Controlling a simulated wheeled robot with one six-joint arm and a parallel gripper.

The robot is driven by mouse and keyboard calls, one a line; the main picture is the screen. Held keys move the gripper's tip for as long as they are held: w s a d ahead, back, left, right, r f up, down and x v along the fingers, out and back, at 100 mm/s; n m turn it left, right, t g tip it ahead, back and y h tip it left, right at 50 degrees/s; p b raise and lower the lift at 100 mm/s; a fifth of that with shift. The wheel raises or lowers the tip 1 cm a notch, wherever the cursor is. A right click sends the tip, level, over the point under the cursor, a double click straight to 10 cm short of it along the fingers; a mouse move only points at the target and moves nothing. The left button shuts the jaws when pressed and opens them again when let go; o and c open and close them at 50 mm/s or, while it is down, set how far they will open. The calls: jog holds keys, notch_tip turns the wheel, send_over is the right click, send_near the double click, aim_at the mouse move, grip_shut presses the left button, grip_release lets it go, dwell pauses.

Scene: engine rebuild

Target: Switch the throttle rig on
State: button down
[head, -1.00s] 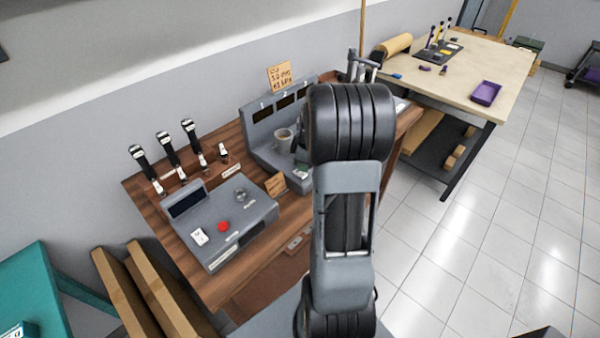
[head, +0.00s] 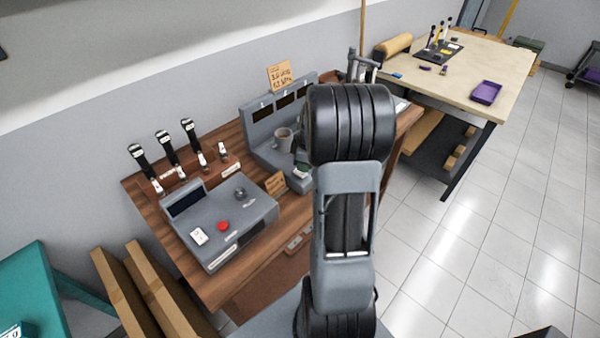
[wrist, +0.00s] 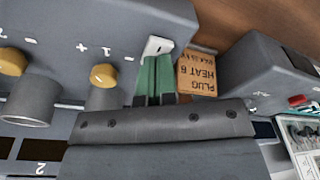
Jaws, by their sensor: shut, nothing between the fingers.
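A grey rig (head: 262,119) with a row of dark displays stands at the back of the wooden bench; I take it to be the throttle rig. In the wrist view its grey housing (wrist: 75,25) shows brass knobs (wrist: 103,75), the numbers 1 and 2, and a small white switch plate (wrist: 158,46). My gripper (wrist: 156,62) is shut and empty, its green fingertips at or just over the edge of that plate. I cannot tell whether they touch it. The fingers partly cover the plate, so the switch's position is unclear. In the head view my arm hides most of the gripper.
Another grey box (head: 235,213) with a red button (head: 223,226) sits on the bench at left.

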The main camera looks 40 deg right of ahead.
aim_at(304, 174)
jog(key=shift+f+b, duration=0.7)
jog(key=shift+f, duration=0.15)
jog(key=shift+r, duration=0.15)
dwell(0.3)
jog(key=shift+r+p, duration=2.3)
jog(key=shift+r, duration=1.1)
